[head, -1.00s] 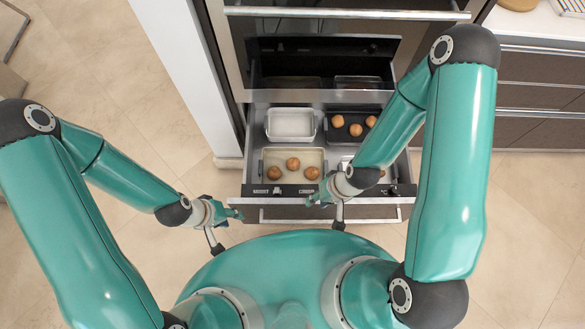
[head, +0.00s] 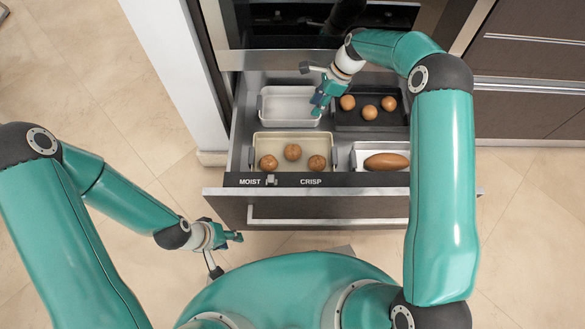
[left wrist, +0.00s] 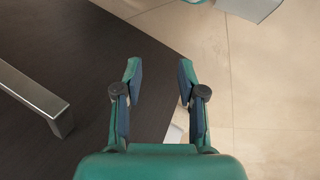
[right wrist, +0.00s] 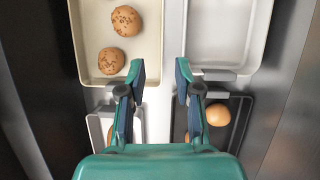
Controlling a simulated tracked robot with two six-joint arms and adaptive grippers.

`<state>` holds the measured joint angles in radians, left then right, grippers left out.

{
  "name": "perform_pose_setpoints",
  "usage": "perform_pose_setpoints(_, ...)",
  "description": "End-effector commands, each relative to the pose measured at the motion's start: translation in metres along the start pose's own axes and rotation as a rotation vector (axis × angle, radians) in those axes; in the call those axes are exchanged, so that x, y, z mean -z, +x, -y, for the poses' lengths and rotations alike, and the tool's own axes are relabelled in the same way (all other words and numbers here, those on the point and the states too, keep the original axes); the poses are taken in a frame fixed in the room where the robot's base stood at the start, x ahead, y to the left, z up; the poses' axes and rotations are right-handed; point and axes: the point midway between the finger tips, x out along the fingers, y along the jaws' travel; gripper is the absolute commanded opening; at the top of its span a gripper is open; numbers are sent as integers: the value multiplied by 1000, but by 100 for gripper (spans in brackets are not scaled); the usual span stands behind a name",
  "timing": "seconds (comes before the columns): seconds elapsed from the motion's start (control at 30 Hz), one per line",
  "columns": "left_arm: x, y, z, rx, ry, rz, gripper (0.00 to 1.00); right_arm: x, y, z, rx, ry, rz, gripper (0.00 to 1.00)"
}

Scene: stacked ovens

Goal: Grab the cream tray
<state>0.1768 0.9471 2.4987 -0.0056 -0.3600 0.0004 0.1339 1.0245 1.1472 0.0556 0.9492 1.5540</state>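The cream tray (head: 310,143) sits front left in an open drawer and holds three seeded rolls. It also shows at the upper left of the right wrist view (right wrist: 147,55). My right gripper (head: 317,110) is over the drawer, at the right end of the empty pale tray and behind the cream tray. Its fingers (right wrist: 160,75) are open and empty, beside the cream tray's end in the picture; their height above the trays is hard to tell. My left gripper (head: 240,237) is in front of the drawer, low and left. Its fingers (left wrist: 159,75) are open and empty.
An empty pale tray (head: 285,106) is back left, a black tray (head: 392,122) with three rolls back right, and a white tray (head: 360,150) with a loaf (head: 386,162) front right. The drawer front (head: 350,205) has a metal bar handle. Floor left of the drawer is clear.

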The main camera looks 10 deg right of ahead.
Motion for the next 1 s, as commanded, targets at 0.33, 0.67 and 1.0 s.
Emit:
perform_pose_setpoints(0.33,0,20,7,0,0,-1,40,1,40,5,-8,57,3,33)
perform_pose_setpoints(0.67,0,35,13,0,0,-1,40,0,103,6,-3,57,3,33)
perform_pose_setpoints(1.0,0,43,15,0,0,0,40,-2,125,5,-4,56,3,33)
